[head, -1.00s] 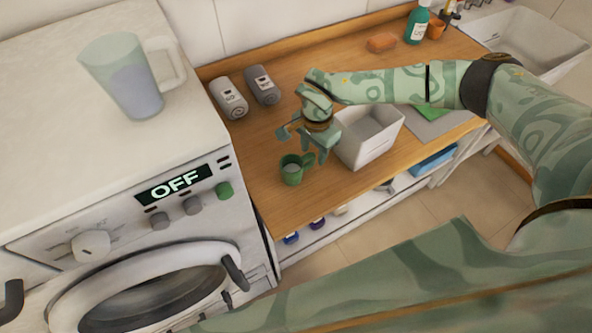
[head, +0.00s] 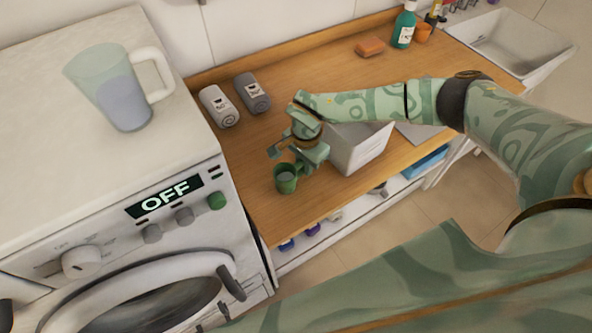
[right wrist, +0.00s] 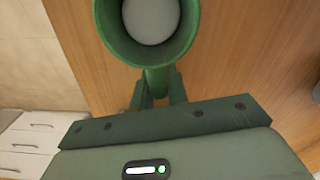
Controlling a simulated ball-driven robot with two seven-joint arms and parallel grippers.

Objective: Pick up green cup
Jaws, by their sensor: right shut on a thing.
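The green cup (head: 286,180) stands upright on the wooden counter (head: 235,160), close to its front edge. In the right wrist view the cup (right wrist: 187,47) shows from above, with a pale grey inside and its handle toward my gripper. My right gripper (head: 297,162) is at the cup's handle side; in the right wrist view its fingers (right wrist: 160,88) are shut on the handle. I cannot tell any gap between the cup and the counter. My left gripper is not in view.
A white bin (head: 362,150) stands right beside my right gripper. Two rolled towels, one white (head: 220,106) and one grey (head: 253,93), lie behind. A washing machine (head: 150,215) with a clear jug (head: 120,90) on top is at left. An orange soap (head: 370,47) lies further back.

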